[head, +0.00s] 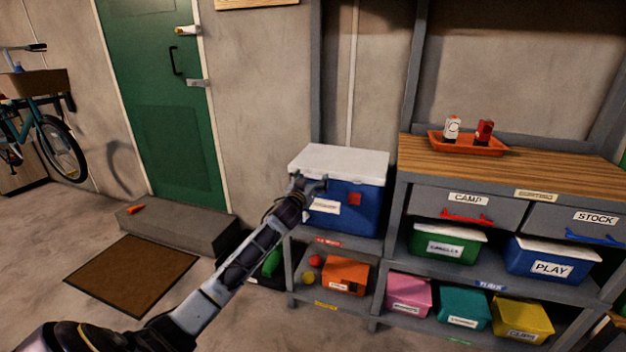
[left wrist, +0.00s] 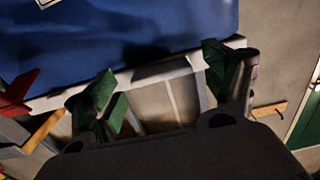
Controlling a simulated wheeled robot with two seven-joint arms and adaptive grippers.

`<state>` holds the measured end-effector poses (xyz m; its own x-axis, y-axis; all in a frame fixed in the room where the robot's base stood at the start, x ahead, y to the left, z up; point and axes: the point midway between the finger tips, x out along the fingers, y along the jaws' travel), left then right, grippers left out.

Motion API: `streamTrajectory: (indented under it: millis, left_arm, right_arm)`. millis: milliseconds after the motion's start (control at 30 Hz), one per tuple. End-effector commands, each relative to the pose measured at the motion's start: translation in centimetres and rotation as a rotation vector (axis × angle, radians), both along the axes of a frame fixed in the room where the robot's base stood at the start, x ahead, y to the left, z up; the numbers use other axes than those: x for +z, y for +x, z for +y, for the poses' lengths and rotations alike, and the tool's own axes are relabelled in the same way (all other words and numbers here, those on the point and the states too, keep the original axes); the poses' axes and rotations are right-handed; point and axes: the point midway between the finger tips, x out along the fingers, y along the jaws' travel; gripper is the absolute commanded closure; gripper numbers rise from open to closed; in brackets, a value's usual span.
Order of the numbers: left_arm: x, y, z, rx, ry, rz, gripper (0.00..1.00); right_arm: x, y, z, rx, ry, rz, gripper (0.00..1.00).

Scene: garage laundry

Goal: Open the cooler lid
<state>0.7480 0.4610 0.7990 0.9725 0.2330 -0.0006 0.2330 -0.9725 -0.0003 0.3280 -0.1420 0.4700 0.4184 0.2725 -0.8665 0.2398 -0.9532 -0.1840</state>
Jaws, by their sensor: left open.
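The cooler (head: 345,205) is a blue box with a white label and a red patch on its front, standing on a low grey shelf. Its white lid (head: 340,162) lies flat and shut on top. My left gripper (head: 310,184) is at the front left of the cooler, close under the lid's front edge. In the left wrist view the open gripper (left wrist: 160,85) has its two green-padded fingers apart near the white lid edge (left wrist: 130,76), with the blue body (left wrist: 150,35) beyond. I cannot tell whether the fingers touch the lid. My right gripper is not in view.
A grey workbench (head: 500,152) with drawers and an orange tray (head: 465,146) stands right of the cooler. Coloured bins sit on shelves below. A brown mat (head: 130,277) and a grey step (head: 180,228) lie before the green door (head: 160,110).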

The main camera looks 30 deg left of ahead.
Motion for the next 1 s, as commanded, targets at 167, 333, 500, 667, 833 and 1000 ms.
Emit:
streamTrajectory:
  millis: [167, 333, 500, 667, 833, 1000]
  left_arm:
    - [0.0, 1.2, 0.3, 0.001, 0.0, -0.001, 0.16]
    - [0.0, 1.9, 0.5, 0.001, 0.0, 0.0, 0.16]
    - [0.0, 2.1, 0.6, 0.001, 0.0, 0.0, 0.16]
    - [0.0, 2.2, 0.6, 0.001, 0.0, 0.0, 0.16]
    - [0.0, 2.2, 0.6, 0.001, 0.0, 0.0, 0.22]
    - [0.0, 2.2, 0.6, 0.001, 0.0, 0.0, 0.44]
  right_arm:
    - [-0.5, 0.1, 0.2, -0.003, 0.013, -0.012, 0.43]
    - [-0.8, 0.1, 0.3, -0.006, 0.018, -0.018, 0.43]
    - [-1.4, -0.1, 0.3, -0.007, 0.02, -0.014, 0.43]
    - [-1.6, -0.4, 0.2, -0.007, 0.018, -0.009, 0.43]
    - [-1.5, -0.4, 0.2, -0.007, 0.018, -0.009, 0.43]
    - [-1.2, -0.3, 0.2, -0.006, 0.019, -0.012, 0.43]
